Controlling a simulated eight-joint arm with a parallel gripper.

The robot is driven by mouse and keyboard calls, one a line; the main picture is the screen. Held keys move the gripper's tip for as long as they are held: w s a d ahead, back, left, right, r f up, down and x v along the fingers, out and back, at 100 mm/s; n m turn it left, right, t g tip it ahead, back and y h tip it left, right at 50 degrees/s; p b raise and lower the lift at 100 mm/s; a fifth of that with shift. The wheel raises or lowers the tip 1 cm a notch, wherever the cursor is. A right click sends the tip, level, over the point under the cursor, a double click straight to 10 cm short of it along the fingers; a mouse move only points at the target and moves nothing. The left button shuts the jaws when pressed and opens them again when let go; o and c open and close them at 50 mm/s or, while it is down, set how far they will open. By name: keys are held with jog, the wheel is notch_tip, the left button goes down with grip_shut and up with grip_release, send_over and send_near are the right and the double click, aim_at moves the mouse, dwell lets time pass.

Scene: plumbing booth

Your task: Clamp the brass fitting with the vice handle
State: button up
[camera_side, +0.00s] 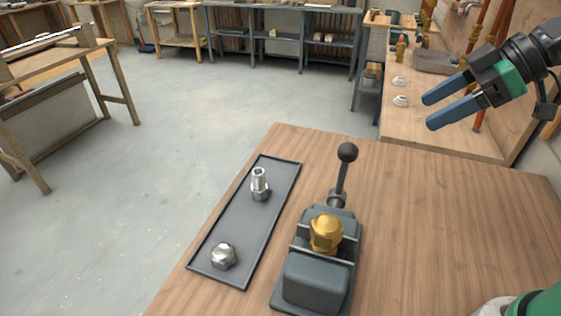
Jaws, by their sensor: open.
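The brass fitting (326,232) sits between the jaws of the grey vice (318,277) on the wooden table. I cannot tell whether the jaws press on it. The vice handle (342,177) is a dark lever with a round black knob, standing nearly upright at the far end of the vice. My gripper (428,112) is at the upper right, above the table's far edge. Its two blue fingers are apart with nothing between them, and they point left. It is clear of the handle, up and to the right of the knob.
A dark tray (232,222) left of the vice holds a silver threaded fitting (260,184) and a silver hex nut (223,256). The table (440,230) right of the vice is clear. A wooden bench (440,138) with fittings and pipes stands behind.

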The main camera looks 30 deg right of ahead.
jog(key=shift+w+a+r, duration=0.1)
jog(key=shift+w+a, duration=0.1)
jog(key=c, duration=0.5)
jog(key=w+a+n+g, duration=0.1)
jog(key=w+a+r+n+g, duration=0.1)
jog(key=a, duration=0.1)
jog(key=shift+w, duration=0.2)
grip_shut()
jog(key=n+g+h, duration=0.1)
jog(key=n+g, duration=0.1)
jog(key=n, duration=0.1)
send_over(341, 180)
jog(key=a, duration=0.1)
notch_tip(341, 180, down, 9)
jog(key=shift+w+a+r+n, duration=0.15)
jog(key=shift+w+a+n, duration=0.15)
jog(key=shift+w, duration=0.05)
